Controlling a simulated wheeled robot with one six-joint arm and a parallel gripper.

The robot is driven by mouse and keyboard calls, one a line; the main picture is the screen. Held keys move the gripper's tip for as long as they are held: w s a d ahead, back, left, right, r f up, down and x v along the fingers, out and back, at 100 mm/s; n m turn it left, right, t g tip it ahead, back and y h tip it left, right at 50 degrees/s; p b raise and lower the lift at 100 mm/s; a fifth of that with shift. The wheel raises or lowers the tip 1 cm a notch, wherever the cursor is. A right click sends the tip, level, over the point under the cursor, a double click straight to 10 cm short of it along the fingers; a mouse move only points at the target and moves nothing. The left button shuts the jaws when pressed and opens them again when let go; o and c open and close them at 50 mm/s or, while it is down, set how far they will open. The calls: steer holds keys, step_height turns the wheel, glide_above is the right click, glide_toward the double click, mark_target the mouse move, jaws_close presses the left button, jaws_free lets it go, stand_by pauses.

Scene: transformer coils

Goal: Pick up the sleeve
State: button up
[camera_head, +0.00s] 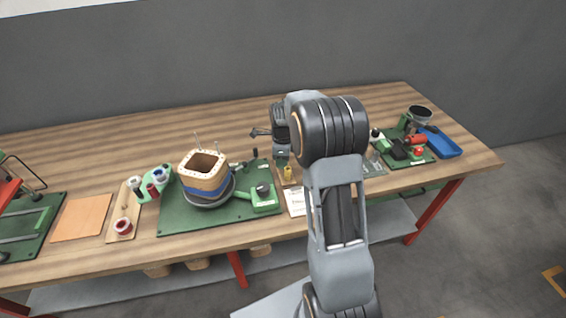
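My arm rises through the middle of the view, and its wrist is over the back half of the bench. My gripper (281,158) seems to be at the lower end of the wrist, partly behind my arm; its fingers are too small to tell open from shut. A small yellow piece (287,173) shows just below it and may be the sleeve, but I cannot tell for sure. I cannot tell whether the gripper touches it.
A square coil (204,174) with a tan top and blue band stands on a green board (171,221). Colored spools (153,190) and a wooden plate (82,217) lie left. A blue tray (441,144) is at the right end. The back of the wooden bench (120,140) is clear.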

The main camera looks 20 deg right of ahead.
steer(key=shift+f, duration=0.8)
jaws_close()
steer(key=shift+r, duration=0.1)
